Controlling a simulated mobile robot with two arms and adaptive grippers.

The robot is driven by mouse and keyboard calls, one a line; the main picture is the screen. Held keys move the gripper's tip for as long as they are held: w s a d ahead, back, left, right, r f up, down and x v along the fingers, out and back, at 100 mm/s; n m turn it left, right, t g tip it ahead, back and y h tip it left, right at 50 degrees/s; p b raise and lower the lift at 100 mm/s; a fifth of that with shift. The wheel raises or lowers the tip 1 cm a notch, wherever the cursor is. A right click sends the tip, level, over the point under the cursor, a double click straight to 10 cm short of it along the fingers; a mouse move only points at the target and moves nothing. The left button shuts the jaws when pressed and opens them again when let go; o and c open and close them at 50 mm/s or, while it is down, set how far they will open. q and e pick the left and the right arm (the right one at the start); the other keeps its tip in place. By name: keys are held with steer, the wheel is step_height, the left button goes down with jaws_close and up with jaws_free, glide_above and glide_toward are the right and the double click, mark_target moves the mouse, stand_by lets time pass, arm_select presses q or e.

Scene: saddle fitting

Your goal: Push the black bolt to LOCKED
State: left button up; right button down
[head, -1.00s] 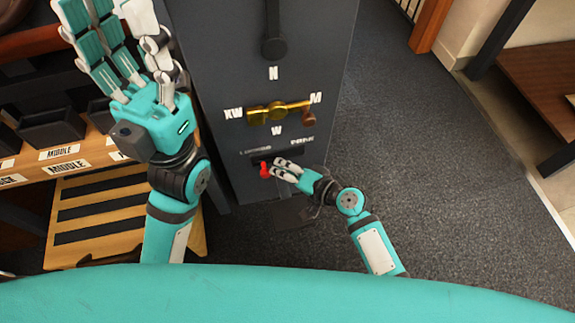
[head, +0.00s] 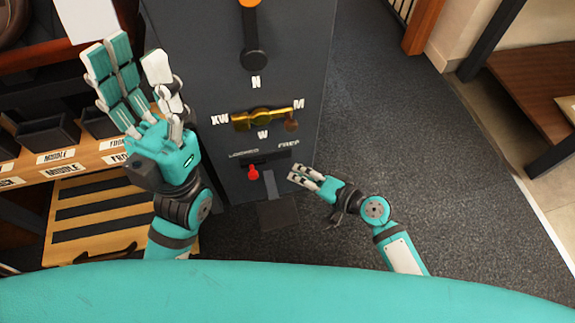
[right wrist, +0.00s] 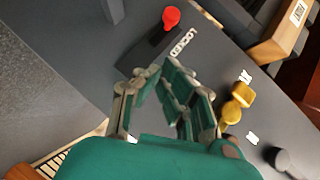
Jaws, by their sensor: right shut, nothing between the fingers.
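The dark slot of the bolt (head: 272,160) is on the front of the grey cabinet, between the words LOCKED and FREE. A red knob (head: 252,173) stands at its left end, below LOCKED. In the right wrist view the red knob (right wrist: 171,17) is beyond the fingers, near the word LOCKED. I cannot make out the black bolt apart from the dark slot. My right gripper (head: 300,178) is shut and empty, to the right of the knob and apart from it; its fingers also show in the right wrist view (right wrist: 175,75). My left gripper (head: 142,70) is open and empty, fingers up, left of the cabinet.
A wooden shelf with dark bins (head: 48,133) stands left. Dark floor (head: 400,150) is clear on the right.

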steer(key=shift+v, duration=1.8)
